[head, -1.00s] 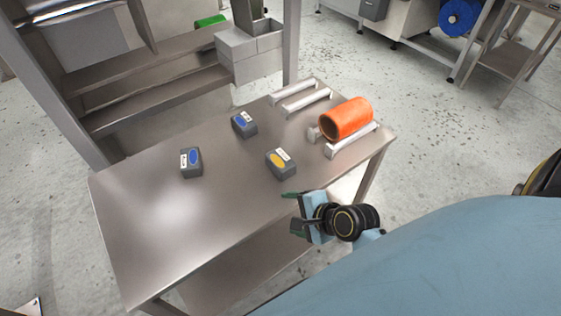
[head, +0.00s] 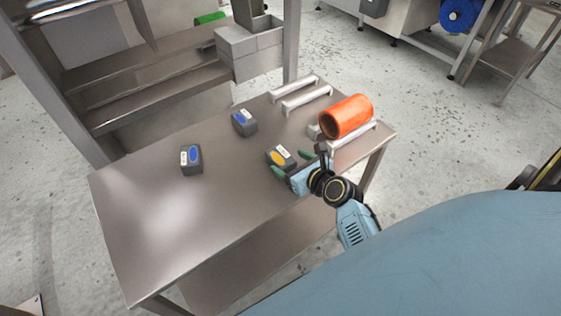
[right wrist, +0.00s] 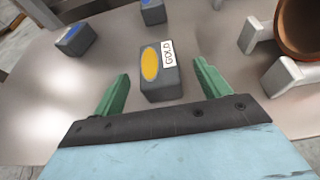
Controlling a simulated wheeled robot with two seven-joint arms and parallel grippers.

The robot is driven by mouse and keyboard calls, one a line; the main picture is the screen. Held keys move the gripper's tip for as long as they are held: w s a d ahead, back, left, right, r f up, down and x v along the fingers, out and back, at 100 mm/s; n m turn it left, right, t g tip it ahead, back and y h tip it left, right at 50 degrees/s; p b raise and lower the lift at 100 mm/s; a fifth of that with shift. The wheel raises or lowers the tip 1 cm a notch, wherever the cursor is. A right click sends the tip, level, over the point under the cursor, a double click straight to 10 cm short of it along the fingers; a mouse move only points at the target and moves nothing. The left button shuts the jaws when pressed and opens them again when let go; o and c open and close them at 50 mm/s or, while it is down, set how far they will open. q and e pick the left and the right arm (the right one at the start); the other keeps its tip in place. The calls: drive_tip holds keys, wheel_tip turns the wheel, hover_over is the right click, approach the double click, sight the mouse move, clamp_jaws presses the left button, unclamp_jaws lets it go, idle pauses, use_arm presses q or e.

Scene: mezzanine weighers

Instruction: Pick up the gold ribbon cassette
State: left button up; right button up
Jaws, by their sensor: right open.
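The gold ribbon cassette (head: 281,157) is a dark grey block with a yellow oval and a white label on top. It lies on the steel table (head: 150,230). In the right wrist view the cassette (right wrist: 160,72) shows its label reading GOLD, just ahead of and between my fingertips. My right gripper (head: 292,164) is open, with green fingers at the near side of the cassette; it also shows in the right wrist view (right wrist: 158,85). The fingers are not closed on it. My left gripper is not in view.
Two cassettes with blue ovals lie on the table, one at the left (head: 191,160) and one farther back (head: 244,123). An orange roll (head: 347,116) rests on a white-ended rack (head: 352,138) to the right. Empty bars (head: 306,101) lie behind. The table's left front is clear.

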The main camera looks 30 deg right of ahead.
sight(283, 159)
drive_tip(key=shift+b+x, duration=0.4)
drive_tip(key=shift+x, duration=2.65)
drive_tip(key=shift+a, duration=0.15)
drive_tip(key=shift+c, duration=0.2)
drive_tip(key=shift+r, duration=0.1)
drive_tip(key=c, duration=1)
drive_tip(key=shift+c, duration=0.2)
